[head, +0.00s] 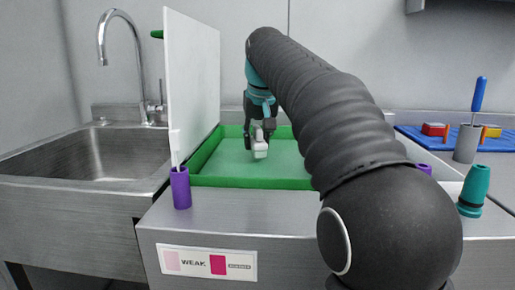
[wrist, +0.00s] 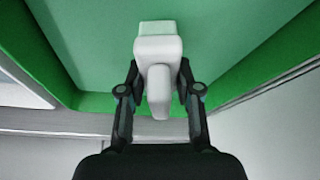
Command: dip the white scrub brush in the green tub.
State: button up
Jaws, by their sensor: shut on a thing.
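The white scrub brush (head: 260,149) is in my gripper (head: 260,132), over the green tub (head: 213,152) in the head view. In the wrist view my gripper (wrist: 160,85) is shut on the handle of the brush (wrist: 158,47), with one finger on each side. A pale green part shows at the far end of the brush. The tub (wrist: 75,40) fills most of the wrist view behind the brush. I cannot tell whether the brush touches what is in the tub.
A white upright panel (head: 192,85) stands left of the tub, beside a steel sink (head: 95,155) with a tap (head: 128,20). Purple holders (head: 181,188) and a teal cone (head: 474,187) stand at the front. A blue tray (head: 440,145) lies at right, by a grey cup (head: 467,143).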

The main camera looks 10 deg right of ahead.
aim_at(257, 125)
jog(key=shift+r+p, duration=2.2)
jog(key=shift+r, duration=1.05)
jog(key=shift+r, duration=2)
